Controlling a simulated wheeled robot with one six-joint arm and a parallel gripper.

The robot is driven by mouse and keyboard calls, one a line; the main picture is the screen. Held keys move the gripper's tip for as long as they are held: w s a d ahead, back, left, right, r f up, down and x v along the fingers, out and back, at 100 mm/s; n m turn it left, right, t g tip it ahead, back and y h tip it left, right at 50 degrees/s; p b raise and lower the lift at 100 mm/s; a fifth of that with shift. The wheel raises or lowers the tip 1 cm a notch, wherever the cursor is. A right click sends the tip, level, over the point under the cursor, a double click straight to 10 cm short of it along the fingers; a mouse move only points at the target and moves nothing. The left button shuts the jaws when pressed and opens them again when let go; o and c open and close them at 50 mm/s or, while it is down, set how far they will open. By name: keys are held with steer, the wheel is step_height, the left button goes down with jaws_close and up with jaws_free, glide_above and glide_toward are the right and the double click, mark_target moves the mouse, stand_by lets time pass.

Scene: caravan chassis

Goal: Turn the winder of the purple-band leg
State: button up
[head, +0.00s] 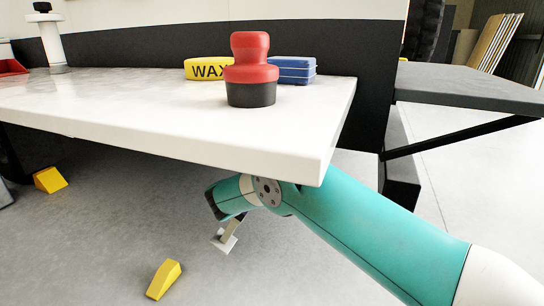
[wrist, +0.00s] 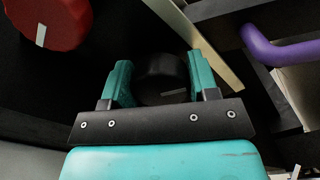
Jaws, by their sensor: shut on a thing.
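In the wrist view my gripper (wrist: 160,70) has its two teal fingers on either side of a dark round knob (wrist: 160,82) with a short pale mark, and is shut on it. The knob looks like a winder. A curved purple band (wrist: 272,50) shows to the right of the gripper, apart from it, on or beside a pale part. The link between knob and band cannot be made out. In the head view my arm reaches under the white tabletop; the fingers, the knob and the purple band are hidden there.
A red round part (wrist: 48,20) with a white mark is upper left in the wrist view. The white tabletop (head: 150,120) overhangs my arm and carries a red-and-black knobbed item (head: 251,72), yellow WAX block (head: 206,69) and blue block (head: 292,70). Yellow chocks (head: 164,279) lie on the floor.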

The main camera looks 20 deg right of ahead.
steer(key=shift+n, duration=0.6)
steer(key=shift+p, duration=0.3)
steer(key=o, duration=0.9)
steer(key=shift+a, duration=0.1)
